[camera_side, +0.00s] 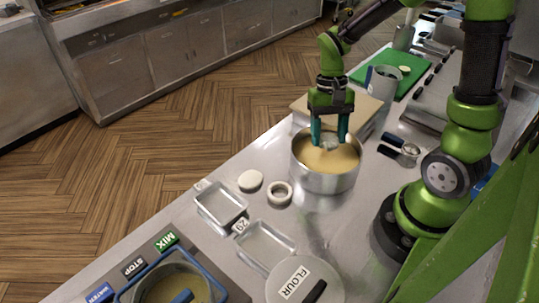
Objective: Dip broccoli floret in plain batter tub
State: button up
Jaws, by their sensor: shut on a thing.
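My gripper (330,138) points down over a round metal tub (325,183) filled with tan batter (318,158). Its teal fingers are shut on a small pale grey-green piece (330,144), which seems to be the broccoli floret. The fingertips and the piece are within the tub's rim, at or just above the batter surface; I cannot tell whether they touch it. No label shows on this tub, so I cannot read whether it is the plain batter.
A blue-rimmed mixing container (150,268) with tan batter stands bottom left by MIX, STOP and WATER labels. Two metal trays (222,204) (264,246), a FLOUR lid (305,282), a white disc (250,180) and a ring (280,193) lie nearby. A green board (412,78) is behind.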

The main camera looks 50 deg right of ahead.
aim_at(330, 139)
jog(key=shift+f, duration=3.65)
jog(key=shift+a, duration=0.15)
jog(key=shift+a, duration=0.15)
jog(key=shift+d, duration=0.6)
jog(key=shift+a, duration=0.6)
jog(key=shift+d, duration=0.3)
jog(key=shift+r, duration=0.1)
jog(key=shift+r, duration=5.1)
